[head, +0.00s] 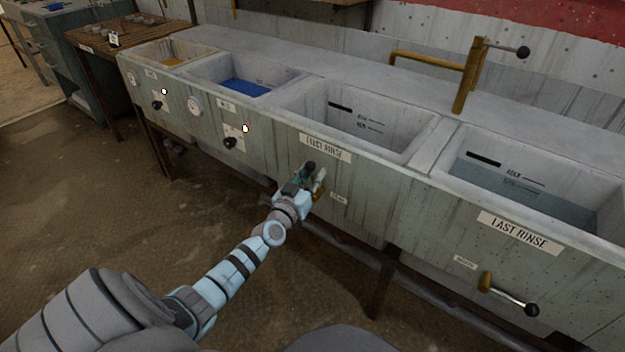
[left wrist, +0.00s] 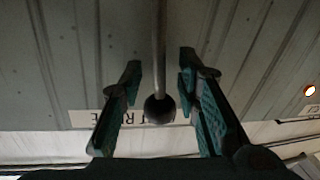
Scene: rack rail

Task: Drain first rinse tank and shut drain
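The first rinse tank (head: 345,118) is a grey basin with a "FIRST RINSE" label (head: 325,148) on its front; I see no water in the part of it that shows. Its drain lever has a black ball knob (head: 310,166) that stands up below the label, with a brass part (head: 319,194) low behind my gripper. My left gripper (head: 309,177) is at this lever. In the left wrist view, its open fingers (left wrist: 160,92) stand on either side of the knob (left wrist: 160,110) and rod (left wrist: 159,45), with gaps visible. My right gripper is out of view.
The last rinse tank (head: 455,150) holds grey water (head: 520,192); its drain lever (head: 510,296) points right. A brass tap (head: 468,75) stands behind. Tanks with blue (head: 245,88) and orange (head: 172,62) contents are at the left. A pipe (head: 345,242) runs below the front.

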